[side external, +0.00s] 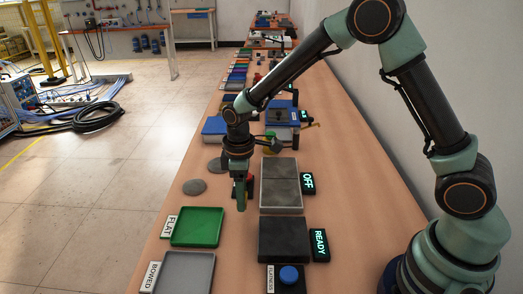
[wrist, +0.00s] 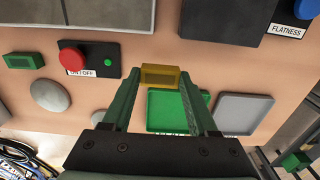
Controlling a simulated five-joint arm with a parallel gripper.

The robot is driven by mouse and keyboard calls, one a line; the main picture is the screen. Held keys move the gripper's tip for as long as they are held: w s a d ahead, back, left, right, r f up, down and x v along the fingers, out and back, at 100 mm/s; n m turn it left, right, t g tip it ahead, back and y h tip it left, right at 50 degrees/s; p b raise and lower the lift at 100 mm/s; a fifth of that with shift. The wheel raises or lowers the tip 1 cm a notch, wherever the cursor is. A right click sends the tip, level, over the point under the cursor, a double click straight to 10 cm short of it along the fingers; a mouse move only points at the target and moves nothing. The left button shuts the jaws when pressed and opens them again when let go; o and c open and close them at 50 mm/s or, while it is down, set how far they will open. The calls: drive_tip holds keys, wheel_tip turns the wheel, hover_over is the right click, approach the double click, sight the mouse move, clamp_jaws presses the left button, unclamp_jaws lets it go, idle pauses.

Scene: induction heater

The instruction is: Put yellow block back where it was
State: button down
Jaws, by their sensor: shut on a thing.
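The yellow block (wrist: 163,76) sits between the two fingertips of my gripper (wrist: 163,80) in the wrist view, with a finger against each end. My gripper is shut on it. In the side external view my gripper (side external: 241,196) points down above the table, left of the grey metal plate with the OFF display and beyond the green tray. I cannot make out the yellow block in that view. From these frames I cannot tell an empty spot that marks where the block stood.
The green FLAT tray (side external: 197,227) and grey BOWED tray (side external: 184,272) lie nearer the camera. A dark plate (side external: 283,240) with a READY display (side external: 320,244) and a blue button (side external: 289,275) are to the right. A red-button box (wrist: 88,58) and grey disc (wrist: 50,95) lie left in the wrist view.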

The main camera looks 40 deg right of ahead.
sight(243, 217)
drive_tip(key=shift+f, duration=2.35)
drive_tip(key=shift+f, duration=0.1)
drive_tip(key=shift+c, duration=0.9)
unclamp_jaws()
